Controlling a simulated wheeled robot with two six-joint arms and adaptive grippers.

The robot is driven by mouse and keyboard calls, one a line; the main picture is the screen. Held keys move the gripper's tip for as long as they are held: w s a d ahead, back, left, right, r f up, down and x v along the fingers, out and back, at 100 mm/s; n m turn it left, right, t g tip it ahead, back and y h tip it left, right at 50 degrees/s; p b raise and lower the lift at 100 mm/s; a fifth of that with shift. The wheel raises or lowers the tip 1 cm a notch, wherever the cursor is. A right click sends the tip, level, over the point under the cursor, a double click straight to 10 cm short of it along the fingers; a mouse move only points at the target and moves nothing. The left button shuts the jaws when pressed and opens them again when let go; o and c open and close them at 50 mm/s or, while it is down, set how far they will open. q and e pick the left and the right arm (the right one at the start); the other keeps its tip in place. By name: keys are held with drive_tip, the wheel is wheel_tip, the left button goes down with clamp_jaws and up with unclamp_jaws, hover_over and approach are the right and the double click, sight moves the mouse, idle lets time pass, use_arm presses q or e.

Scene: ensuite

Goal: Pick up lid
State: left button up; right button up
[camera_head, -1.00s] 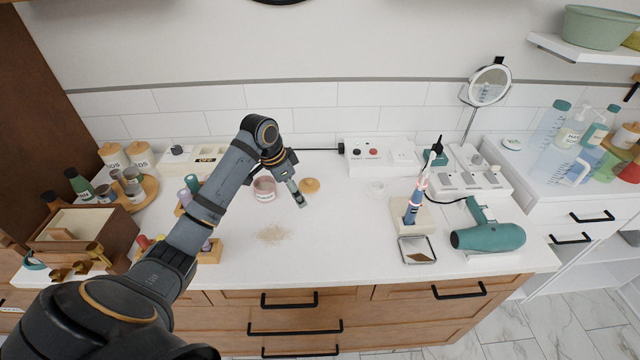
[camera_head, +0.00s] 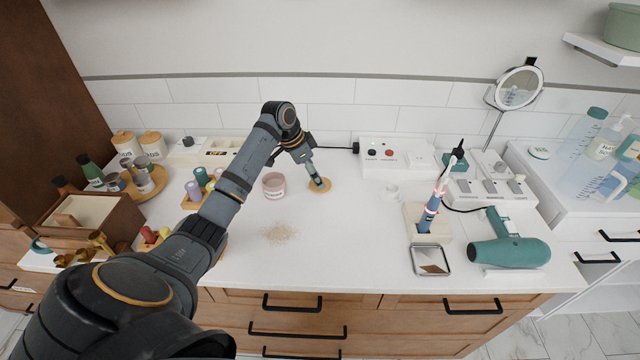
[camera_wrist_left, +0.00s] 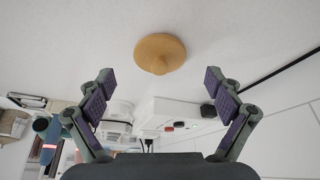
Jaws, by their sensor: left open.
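The lid is a round tan wooden disc (camera_head: 320,185) lying on the white counter, to the right of a pink jar (camera_head: 274,186). My left gripper (camera_head: 318,180) is low over the lid in the head view and covers part of it. In the left wrist view the lid (camera_wrist_left: 160,54) shows a knob and lies ahead of the fingertips, centred between them. The left gripper's fingers (camera_wrist_left: 160,76) are spread wide with nothing between them. My right gripper is not in view.
A white box with red knobs (camera_head: 382,152) and a small white ring (camera_head: 390,191) are to the right. Spilled powder (camera_head: 281,233) lies in front. Colored bottles stand left.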

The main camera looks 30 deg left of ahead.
use_arm(q)
drive_tip(key=x, duration=0.2)
drive_tip(key=shift+w+d+f, duration=0.2)
drive_tip(key=shift+f, duration=0.15)
drive_tip(key=shift+w+f, duration=0.1)
drive_tip(key=shift+f, duration=0.15)
drive_tip(key=shift+c, duration=1.1)
drive_tip(key=c, duration=0.9)
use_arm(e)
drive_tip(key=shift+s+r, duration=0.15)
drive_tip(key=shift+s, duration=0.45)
use_arm(q)
drive_tip(key=shift+r, duration=0.15)
